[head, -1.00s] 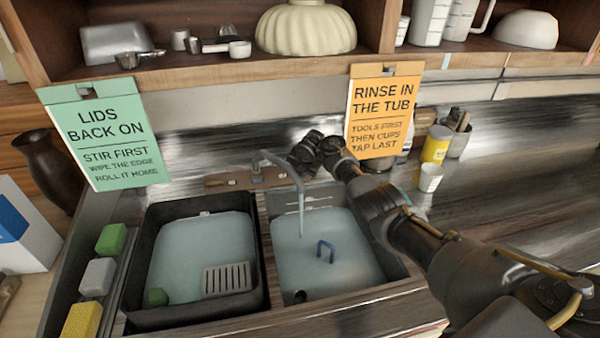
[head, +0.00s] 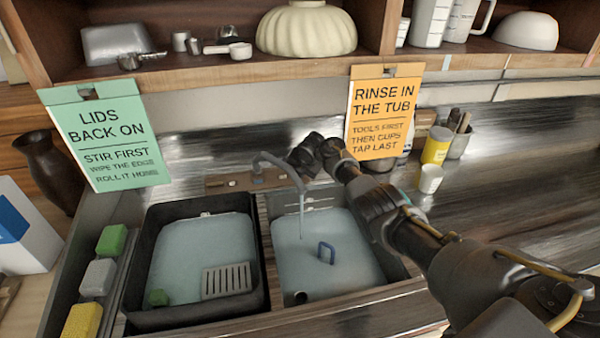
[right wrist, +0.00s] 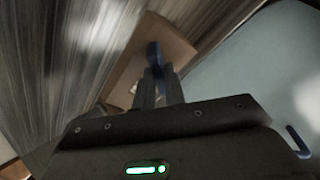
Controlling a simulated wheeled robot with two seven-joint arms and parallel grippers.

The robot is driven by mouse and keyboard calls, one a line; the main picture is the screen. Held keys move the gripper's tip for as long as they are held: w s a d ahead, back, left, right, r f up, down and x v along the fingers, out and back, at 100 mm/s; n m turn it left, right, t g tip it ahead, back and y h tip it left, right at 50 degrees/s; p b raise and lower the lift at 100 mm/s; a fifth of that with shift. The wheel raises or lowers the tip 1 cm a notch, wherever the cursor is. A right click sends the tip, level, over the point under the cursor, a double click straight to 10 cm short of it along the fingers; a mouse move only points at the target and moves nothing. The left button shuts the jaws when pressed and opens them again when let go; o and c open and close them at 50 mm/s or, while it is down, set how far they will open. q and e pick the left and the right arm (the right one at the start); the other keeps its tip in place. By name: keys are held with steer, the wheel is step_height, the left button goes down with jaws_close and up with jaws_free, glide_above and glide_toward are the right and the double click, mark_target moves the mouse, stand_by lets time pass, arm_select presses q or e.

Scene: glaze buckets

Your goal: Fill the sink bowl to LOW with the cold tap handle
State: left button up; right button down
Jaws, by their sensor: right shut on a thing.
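The sink bowl (head: 372,262) is the right-hand basin. It holds pale blue water, with a blue loop handle (head: 326,252) standing in it. The grey spout (head: 285,165) arches over the bowl, and a thin stream (head: 302,208) falls from it. Marks on the bowl's back wall are too small to read. My right gripper (head: 302,156) is behind the spout at the tap base (head: 222,180). In the right wrist view its fingers (right wrist: 157,88) are shut on a blue tap handle (right wrist: 153,54) above the brown tap base. My left gripper is out of view.
An orange sign (head: 384,112) hangs just behind my right arm. Cups (head: 436,145) stand to its right.

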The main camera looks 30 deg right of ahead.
steer(key=m+p, duration=0.1)
steer(key=m, duration=0.4)
steer(key=shift+t, duration=0.3)
steer(key=shift+m+t+p, duration=0.3)
steer(key=shift+m+p, duration=0.5)
steer(key=shift+m, duration=1.4)
steer(key=c, duration=1.5)
jaws_free()
steer(key=shift+o, duration=0.2)
steer(key=shift+r, duration=0.1)
